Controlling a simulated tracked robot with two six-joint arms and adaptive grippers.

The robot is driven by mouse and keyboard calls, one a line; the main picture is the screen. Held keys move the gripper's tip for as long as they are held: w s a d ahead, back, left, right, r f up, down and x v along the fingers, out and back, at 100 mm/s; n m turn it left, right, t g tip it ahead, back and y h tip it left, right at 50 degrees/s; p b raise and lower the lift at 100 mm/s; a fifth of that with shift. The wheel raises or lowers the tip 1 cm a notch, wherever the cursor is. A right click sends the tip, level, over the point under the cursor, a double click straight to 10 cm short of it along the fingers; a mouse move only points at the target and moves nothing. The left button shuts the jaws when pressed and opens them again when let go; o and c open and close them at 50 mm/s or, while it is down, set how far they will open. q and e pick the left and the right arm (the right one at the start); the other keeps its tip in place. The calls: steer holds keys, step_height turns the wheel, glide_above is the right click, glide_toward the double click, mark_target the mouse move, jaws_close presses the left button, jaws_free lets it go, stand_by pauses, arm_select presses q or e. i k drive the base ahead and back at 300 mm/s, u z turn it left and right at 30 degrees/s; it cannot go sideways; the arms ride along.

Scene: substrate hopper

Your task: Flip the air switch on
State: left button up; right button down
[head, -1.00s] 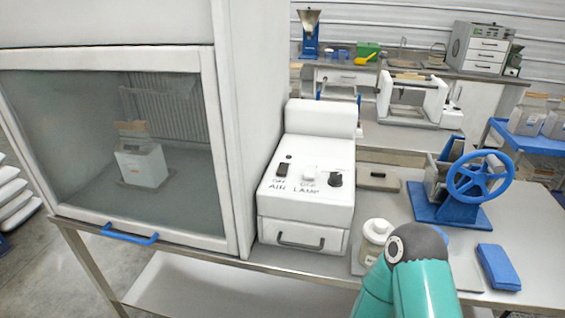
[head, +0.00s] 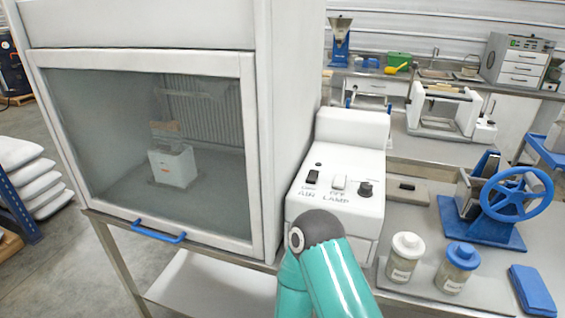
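The air switch (head: 312,177) is a small black rocker on the sloped top of a white control box (head: 345,208), above the printed word AIR. A small dark indicator dot sits just above it. To its right are a white lamp switch (head: 339,182) and a black knob (head: 365,188). Which way the air rocker is tipped is too small to tell. A teal arm link of mine with a dark grey joint covers the lower front of the box. Neither of my grippers shows in the head view.
A white cabinet with a glass sash (head: 160,150) and blue handle (head: 158,232) stands left of the box. Right of it are a white-lidded jar (head: 404,258), a blue-lidded jar (head: 457,268), a blue handwheel press (head: 515,195) and a blue folded cloth (head: 533,290).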

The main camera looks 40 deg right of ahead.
mark_target(312, 178)
steer(key=z, duration=0.05)
steer(key=k, duration=1.45)
steer(key=z, duration=0.7)
steer(key=i, duration=1)
